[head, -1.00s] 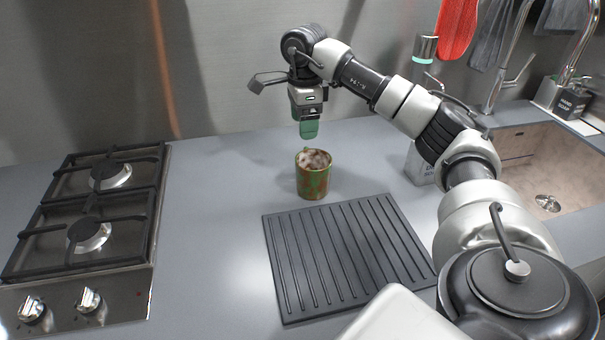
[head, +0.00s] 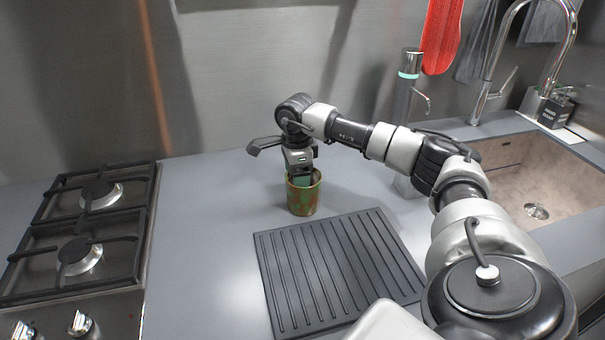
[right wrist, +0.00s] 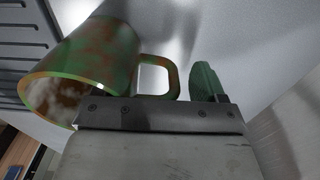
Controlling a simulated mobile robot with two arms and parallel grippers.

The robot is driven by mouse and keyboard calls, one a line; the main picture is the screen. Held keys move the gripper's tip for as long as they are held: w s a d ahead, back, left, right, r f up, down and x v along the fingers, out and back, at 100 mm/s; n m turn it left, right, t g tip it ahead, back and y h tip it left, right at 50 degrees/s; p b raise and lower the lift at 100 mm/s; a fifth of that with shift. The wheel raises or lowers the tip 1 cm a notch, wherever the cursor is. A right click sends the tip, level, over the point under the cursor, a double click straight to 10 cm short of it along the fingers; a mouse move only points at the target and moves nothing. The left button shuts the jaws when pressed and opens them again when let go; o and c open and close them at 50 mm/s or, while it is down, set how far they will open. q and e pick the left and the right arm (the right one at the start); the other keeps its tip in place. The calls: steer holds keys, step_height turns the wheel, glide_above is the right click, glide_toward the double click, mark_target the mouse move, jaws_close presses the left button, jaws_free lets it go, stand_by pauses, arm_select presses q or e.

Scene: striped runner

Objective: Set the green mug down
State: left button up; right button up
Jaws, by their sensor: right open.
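The green mug (head: 304,199), patched with reddish brown, stands upright on the grey counter just behind the ribbed black mat. My right gripper (head: 302,179) is open and low at the mug's rim; its green fingertips are partly hidden by the mug. In the right wrist view the mug (right wrist: 92,62) is at the left, its handle (right wrist: 172,78) pointing toward the one green finger (right wrist: 206,80) that shows. The other finger is hidden, and I cannot tell whether it is inside the mug. My left gripper is out of view.
The ribbed black mat (head: 335,265) lies in front of the mug. A gas hob (head: 85,235) is at the left and a sink (head: 535,185) at the right. Counter between hob and mug is clear. A metal cylinder (head: 409,65) stands behind my right arm.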

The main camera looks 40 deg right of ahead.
steer(key=shift+c, duration=0.2)
steer(key=c, duration=0.9)
steer(key=shift+r, duration=0.1)
steer(key=shift+c, duration=1.2)
steer(key=shift+r, duration=0.1)
